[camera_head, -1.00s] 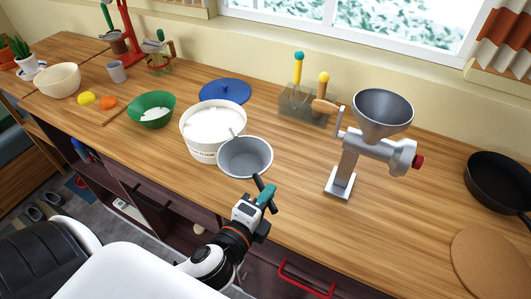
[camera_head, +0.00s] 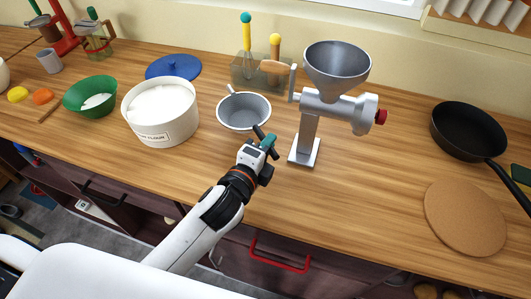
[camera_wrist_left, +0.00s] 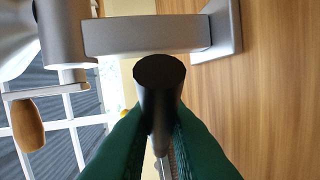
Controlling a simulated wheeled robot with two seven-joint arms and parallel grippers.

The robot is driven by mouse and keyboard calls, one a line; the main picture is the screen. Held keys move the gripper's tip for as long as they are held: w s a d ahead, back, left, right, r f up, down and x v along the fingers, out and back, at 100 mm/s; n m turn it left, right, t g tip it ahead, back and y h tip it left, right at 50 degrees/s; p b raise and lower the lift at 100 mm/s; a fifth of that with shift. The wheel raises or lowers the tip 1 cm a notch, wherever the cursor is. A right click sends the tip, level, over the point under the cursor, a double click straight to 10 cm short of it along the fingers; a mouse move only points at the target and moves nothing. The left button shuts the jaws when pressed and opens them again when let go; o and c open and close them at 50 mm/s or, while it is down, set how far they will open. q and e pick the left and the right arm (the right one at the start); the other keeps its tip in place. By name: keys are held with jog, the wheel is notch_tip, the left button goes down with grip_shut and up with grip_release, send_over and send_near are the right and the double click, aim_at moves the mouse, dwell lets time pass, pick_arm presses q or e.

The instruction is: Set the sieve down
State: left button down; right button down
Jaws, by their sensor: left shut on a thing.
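The sieve (camera_head: 243,111) is a grey round bowl with a dark handle, between the flour tub and the metal grinder in the head view. My left gripper (camera_head: 264,144) is shut on its handle. In the left wrist view the black handle end (camera_wrist_left: 160,85) sits between the green fingers (camera_wrist_left: 158,135). The bowl looks upright, close to the counter; I cannot tell whether it touches the wood. In the wrist view the sieve's bowl is mostly hidden behind the handle. My right gripper is not in view.
The grinder (camera_head: 312,118) stands close to the right of the sieve. The white flour tub (camera_head: 160,132) is to the left, with a blue lid (camera_head: 173,67) behind. A utensil holder (camera_head: 248,72) stands behind. A cork mat (camera_head: 465,217) and black pan (camera_head: 468,130) lie right. The front counter (camera_head: 345,195) is clear.

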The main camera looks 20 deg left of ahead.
pick_arm(q)
jog(key=shift+f, duration=1.75)
jog(key=shift+f+b, duration=0.4)
jog(key=shift+f, duration=0.1)
jog(key=c, duration=1.4)
grip_release()
